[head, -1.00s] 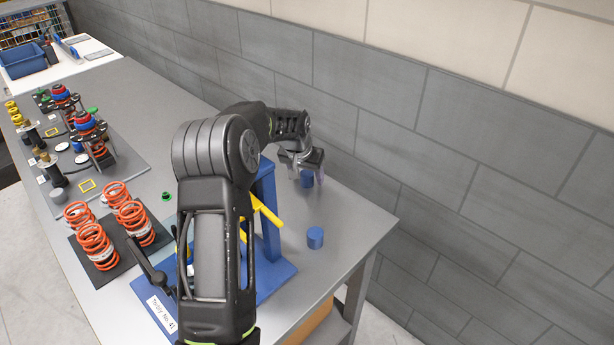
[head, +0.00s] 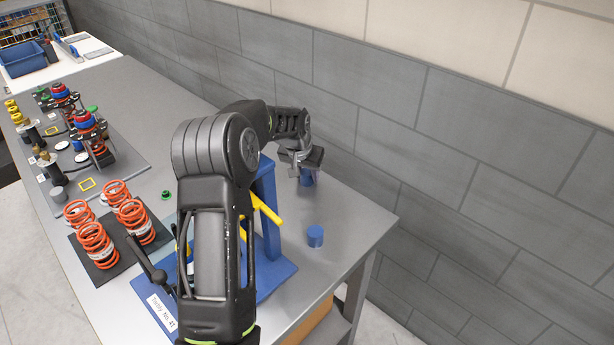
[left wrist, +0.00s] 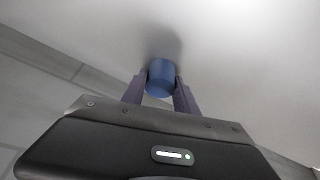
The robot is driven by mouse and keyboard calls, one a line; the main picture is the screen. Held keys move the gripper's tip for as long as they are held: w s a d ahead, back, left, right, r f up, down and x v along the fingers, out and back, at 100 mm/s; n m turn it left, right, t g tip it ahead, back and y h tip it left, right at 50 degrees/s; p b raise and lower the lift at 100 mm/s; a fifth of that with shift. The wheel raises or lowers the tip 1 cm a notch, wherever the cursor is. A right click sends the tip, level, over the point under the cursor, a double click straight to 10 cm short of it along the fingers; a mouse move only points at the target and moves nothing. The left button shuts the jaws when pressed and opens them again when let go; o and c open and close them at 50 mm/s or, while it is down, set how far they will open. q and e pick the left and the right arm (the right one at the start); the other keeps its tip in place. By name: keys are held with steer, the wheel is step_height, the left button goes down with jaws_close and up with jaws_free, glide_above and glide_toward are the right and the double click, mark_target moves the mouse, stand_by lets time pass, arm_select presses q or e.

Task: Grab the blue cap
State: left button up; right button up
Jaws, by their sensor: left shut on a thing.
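A blue cap (left wrist: 161,76) sits between the two fingers of my left gripper (left wrist: 160,88) in the left wrist view, with a finger against each side. In the head view my left gripper (head: 307,168) points down at the back of the grey table, and the held blue cap (head: 307,178) shows just below it, partly hidden by the fingers. A second blue cap (head: 315,236) stands alone on the table near the right edge, apart from the gripper. My right gripper is not in view.
A blue fixture (head: 268,215) with a yellow handle (head: 266,209) stands beside my arm, partly hidden by it. Orange springs (head: 97,246) stand on a dark mat at left. A grey wall (head: 450,150) runs close behind the table.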

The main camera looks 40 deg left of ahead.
mark_target(307, 172)
arm_select(q)
jaws_close()
steer(key=shift+r, duration=0.55)
step_height(307, 172, up, 9)
steer(key=shift+b, duration=0.85)
